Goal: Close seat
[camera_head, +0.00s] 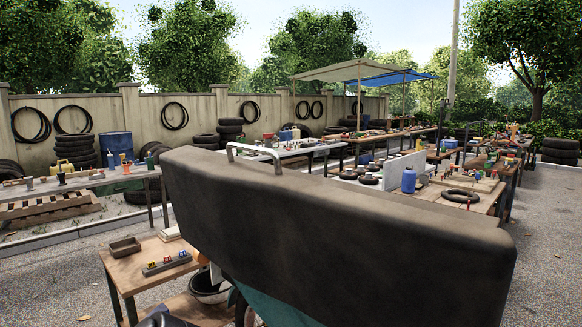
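The seat (340,225) is a long dark brown-black cushion that fills the middle foreground. It stands tilted up, with its broad face toward me and its top edge running down from upper left to right. A bent metal rail (256,150) shows at its upper left edge. A teal panel (265,308) shows below the seat at the bottom; most of what the seat belongs to is hidden or out of frame. Neither of my grippers can be made out. A dark shape at the bottom left edge is too cut off to identify.
A low wooden table (150,262) with a small tray and a grey block stands close on the left. A long workbench (85,183) stands behind it. More benches (460,192) with tyres and tools lie beyond the seat. Open gravel (550,235) is on the right.

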